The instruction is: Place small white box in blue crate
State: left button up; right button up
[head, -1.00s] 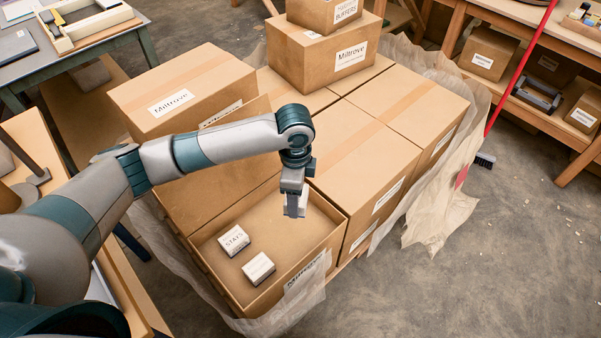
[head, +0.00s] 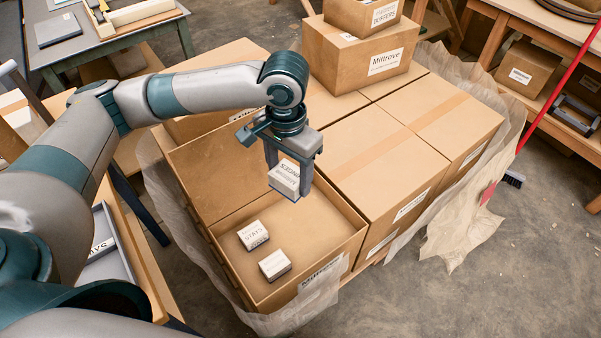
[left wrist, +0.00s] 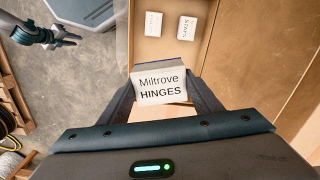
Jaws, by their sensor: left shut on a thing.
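The small white box (head: 284,176) is held between the fingers of my left gripper (head: 289,184), above the open cardboard carton (head: 333,250). In the left wrist view, the box (left wrist: 161,86) shows a label reading Miltrove HINGES. My left gripper (left wrist: 163,108) is shut on it there. My right gripper (left wrist: 66,39) shows small at the left of that view, apart from the carton; whether its fingers are open is unclear. I cannot make out a blue crate in these frames.
Two other small white boxes, one marked STAYS (head: 252,235) and one beside it (head: 274,264), lie in the carton. Closed cartons (head: 375,160) stand beside and behind it. A grey tray (head: 104,232) with a partly hidden label is at left. Open floor (head: 480,285) is at right.

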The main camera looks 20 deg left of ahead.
aim_at(275, 172)
pick_arm(q)
jog(key=shift+s+a+r+n, duration=0.5)
jog(key=shift+s+r+n, duration=0.2)
jog(key=shift+n, duration=0.25)
jog(key=shift+s+a+r+n, duration=0.55)
jog(key=shift+r+n, duration=0.25)
jog(key=shift+n, duration=0.15)
jog(key=shift+r, duration=0.15)
